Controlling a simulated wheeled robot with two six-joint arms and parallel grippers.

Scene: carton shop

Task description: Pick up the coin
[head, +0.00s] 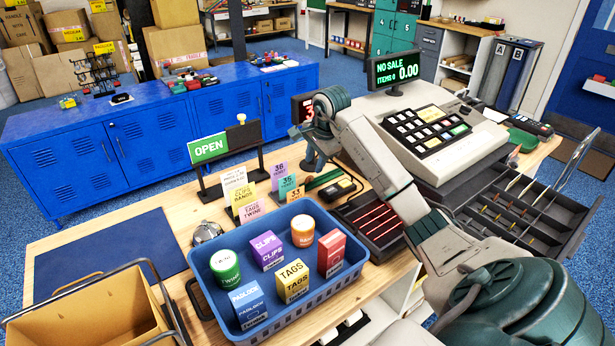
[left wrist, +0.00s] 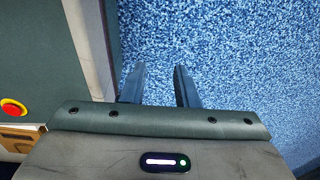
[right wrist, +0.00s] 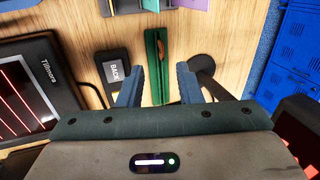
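A small copper-brown coin (right wrist: 161,48) shows in the right wrist view, in the groove of a narrow green holder (right wrist: 157,66) on the wooden counter. The holder also shows in the head view (head: 323,179), but I cannot make out the coin there. My right gripper (head: 312,166) is over the counter near this holder. In the right wrist view its two fingers (right wrist: 159,84) are apart with nothing gripped, and the holder shows between and beyond them. My left gripper (left wrist: 158,80) is open and empty above the blue carpet; it is outside the head view.
A cash register (head: 420,130) with an open drawer (head: 545,215) stands at right. A blue basket (head: 207,283) of goods, price cards (head: 240,193) and an OPEN sign (head: 209,148) are nearby.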

